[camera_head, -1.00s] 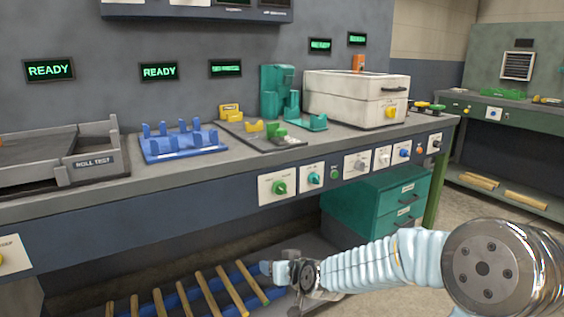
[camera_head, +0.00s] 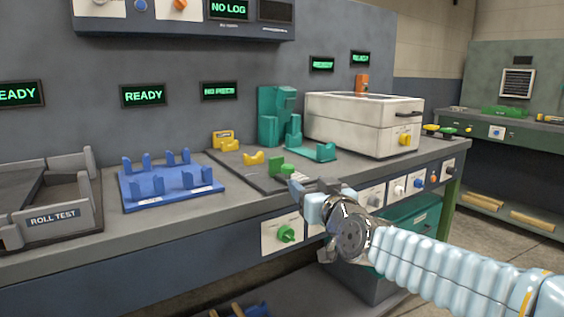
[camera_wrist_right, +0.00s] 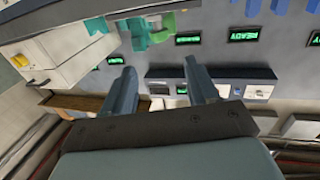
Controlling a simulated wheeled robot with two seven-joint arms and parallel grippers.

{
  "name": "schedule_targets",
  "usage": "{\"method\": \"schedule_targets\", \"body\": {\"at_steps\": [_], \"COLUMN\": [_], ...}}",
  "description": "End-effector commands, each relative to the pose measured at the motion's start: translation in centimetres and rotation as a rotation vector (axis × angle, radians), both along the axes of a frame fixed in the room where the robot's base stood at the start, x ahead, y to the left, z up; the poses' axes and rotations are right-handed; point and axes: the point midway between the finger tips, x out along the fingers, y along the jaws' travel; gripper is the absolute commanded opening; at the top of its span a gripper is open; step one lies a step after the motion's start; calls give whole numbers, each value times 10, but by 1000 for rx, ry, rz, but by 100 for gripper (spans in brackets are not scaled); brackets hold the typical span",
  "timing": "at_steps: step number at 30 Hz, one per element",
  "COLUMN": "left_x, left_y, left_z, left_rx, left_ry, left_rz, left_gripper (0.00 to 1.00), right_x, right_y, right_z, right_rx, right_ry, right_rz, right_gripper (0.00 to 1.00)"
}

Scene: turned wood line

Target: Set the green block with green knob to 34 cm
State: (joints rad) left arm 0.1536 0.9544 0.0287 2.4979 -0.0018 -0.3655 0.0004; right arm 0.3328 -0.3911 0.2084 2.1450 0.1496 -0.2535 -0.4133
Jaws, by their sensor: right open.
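The green block (camera_head: 276,161) sits on a dark grey plate (camera_head: 238,161) on the bench, right of a yellow V-shaped rest. A green knob (camera_head: 286,234) is on a white panel on the bench front below it. My right gripper (camera_head: 306,192) is open and empty, at the bench's front edge, right of and nearer than the green block. It appears apart from the block and the knob. In the right wrist view the two fingers (camera_wrist_right: 162,78) are spread with nothing between them. My left gripper is not in view.
A blue cradle stand (camera_head: 170,197) and a grey roll test tray (camera_head: 55,215) stand to the left. A green fixture (camera_head: 276,115) and a white box (camera_head: 352,121) stand behind. More knobs line the bench front to the right, partly behind my right arm.

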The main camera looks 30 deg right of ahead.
Motion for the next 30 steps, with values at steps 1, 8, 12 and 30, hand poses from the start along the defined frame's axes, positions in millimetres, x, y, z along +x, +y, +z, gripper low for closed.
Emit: {"method": "schedule_targets", "body": {"at_steps": [1,8,12,30], "left_x": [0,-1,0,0], "left_y": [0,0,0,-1], "left_z": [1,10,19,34], "left_rx": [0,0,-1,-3], "left_ry": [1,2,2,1], "left_rz": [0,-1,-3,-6], "left_gripper": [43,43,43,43], "right_x": [2,36,70,135], "right_y": [-1,-7,-13,-25], "right_z": [1,2,2,0], "right_rx": [0,3,3,1], "right_ry": [-1,3,3,0], "right_rz": [0,0,0,-1], "right_gripper": [59,59,59,59]}}
